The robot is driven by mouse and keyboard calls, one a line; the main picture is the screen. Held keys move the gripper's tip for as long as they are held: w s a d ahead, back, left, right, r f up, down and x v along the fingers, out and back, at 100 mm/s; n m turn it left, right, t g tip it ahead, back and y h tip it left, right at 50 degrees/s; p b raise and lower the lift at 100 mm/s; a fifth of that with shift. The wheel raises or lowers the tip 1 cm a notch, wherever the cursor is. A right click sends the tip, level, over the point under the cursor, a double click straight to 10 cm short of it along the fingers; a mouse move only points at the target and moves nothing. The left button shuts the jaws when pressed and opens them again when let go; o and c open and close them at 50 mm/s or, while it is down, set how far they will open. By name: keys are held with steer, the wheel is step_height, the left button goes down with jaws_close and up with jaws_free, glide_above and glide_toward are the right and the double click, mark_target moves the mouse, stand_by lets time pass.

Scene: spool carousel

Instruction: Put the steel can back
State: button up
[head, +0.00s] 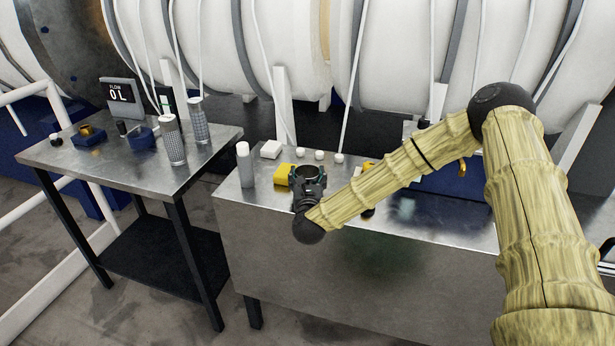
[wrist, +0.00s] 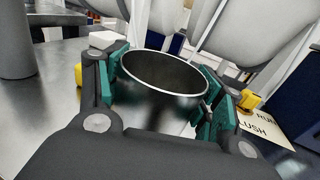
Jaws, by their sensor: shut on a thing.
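The steel can (wrist: 165,75) is an open-topped metal cylinder, seen from above its rim in the wrist view. It looks empty inside and stands roughly upright. My gripper (wrist: 165,95) is shut on it, with a green pad on each side of its wall. In the head view my gripper (head: 309,180) is over the front part of the right steel bench (head: 420,222), and the can's rim (head: 308,172) shows between the fingers. The can's bottom is hidden, so I cannot tell whether it touches the bench.
A yellow block (head: 282,175) is just left of my gripper. The left table (head: 110,168) holds patterned cylinders (head: 173,140) and a display (head: 120,92).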

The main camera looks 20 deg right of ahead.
steer(key=o, duration=1.2)
steer(key=shift+r+p, duration=0.15)
steer(key=shift+p, duration=0.2)
steer(key=b+v, duration=0.3)
steer(key=v, duration=0.9)
steer(key=shift+b, duration=0.3)
